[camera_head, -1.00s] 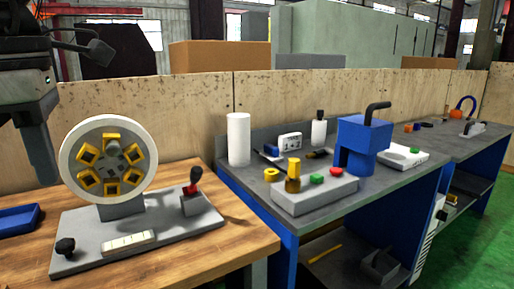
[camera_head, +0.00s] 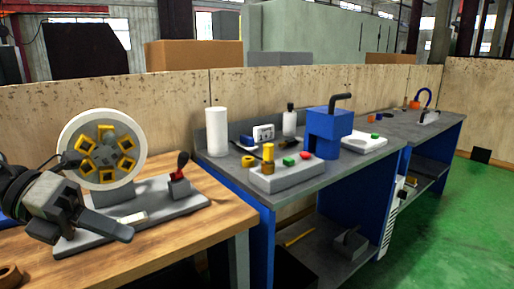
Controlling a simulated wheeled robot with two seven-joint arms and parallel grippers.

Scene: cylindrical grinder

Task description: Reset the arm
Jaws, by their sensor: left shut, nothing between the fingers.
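My left gripper (camera_head: 118,230) comes in from the left, low over the wooden table. It is shut and empty, with its fingers pointing right across the front of a grey base plate (camera_head: 185,210). On that plate stands a round white wheel (camera_head: 70,135) with several yellow-framed square holders around its face. The gripper and wrist hide the wheel's lower left and the plate's left part. A small lever with a red base and dark knob (camera_head: 180,175) stands at the plate's right end. My right gripper is not in view.
A grey bench (camera_head: 300,187) to the right holds a white cylinder (camera_head: 217,132), a blue machine (camera_head: 328,134) and a grey block with buttons (camera_head: 287,176). A brown ring (camera_head: 10,277) lies at the wooden table's lower left. Green floor is open at right.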

